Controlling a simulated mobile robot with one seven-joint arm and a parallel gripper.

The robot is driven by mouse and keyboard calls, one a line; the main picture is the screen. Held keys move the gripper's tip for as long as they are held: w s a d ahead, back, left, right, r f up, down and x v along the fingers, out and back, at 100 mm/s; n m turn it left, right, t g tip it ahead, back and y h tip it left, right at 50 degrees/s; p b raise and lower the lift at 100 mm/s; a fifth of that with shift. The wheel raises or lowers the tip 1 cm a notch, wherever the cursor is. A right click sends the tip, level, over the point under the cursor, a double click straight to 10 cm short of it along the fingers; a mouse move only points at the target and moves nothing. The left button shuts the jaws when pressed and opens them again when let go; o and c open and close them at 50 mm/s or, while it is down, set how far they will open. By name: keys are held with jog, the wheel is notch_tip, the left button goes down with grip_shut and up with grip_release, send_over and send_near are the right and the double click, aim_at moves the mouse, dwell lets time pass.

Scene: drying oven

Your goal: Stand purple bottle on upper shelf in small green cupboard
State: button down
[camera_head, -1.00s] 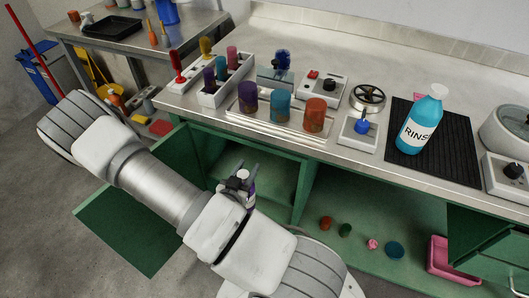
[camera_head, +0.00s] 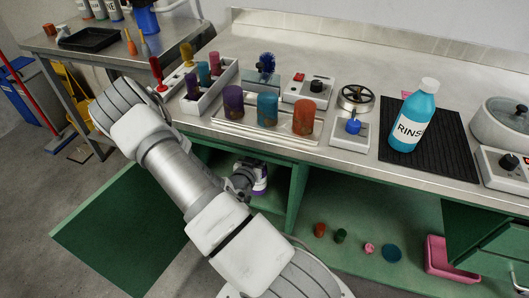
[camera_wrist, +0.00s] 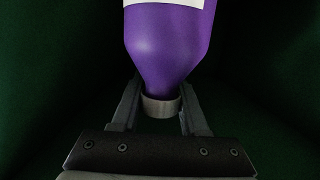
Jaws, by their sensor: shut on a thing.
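The purple bottle (camera_wrist: 170,45) with a white label fills the middle of the wrist view. My gripper (camera_wrist: 160,108) is shut on its narrow grey neck. In the head view the bottle (camera_head: 261,182) shows as a small purple and white patch at the gripper (camera_head: 244,180), inside the mouth of the small green cupboard (camera_head: 296,190). The cupboard door (camera_head: 125,235) stands open to the left. My arm hides much of the opening. I cannot tell whether the bottle touches the shelf.
Small items and a pink bin (camera_head: 445,262) are in the larger open bay at right.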

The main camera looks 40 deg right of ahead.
jog(key=shift+w+d+f+b, duration=0.3)
jog(key=shift+d+f, duration=0.25)
jog(key=shift+d, duration=0.1)
jog(key=shift+w+d+f+b, duration=0.25)
jog(key=shift+w+d+f, duration=0.1)
jog(key=shift+d+f, duration=0.25)
jog(key=shift+w+d+f+b, duration=0.3)
jog(key=shift+d+f, duration=0.25)
jog(key=shift+d, duration=0.1)
jog(key=shift+f, duration=0.2)
jog(key=shift+c, duration=2.1)
grip_release()
jog(key=shift+r, duration=0.1)
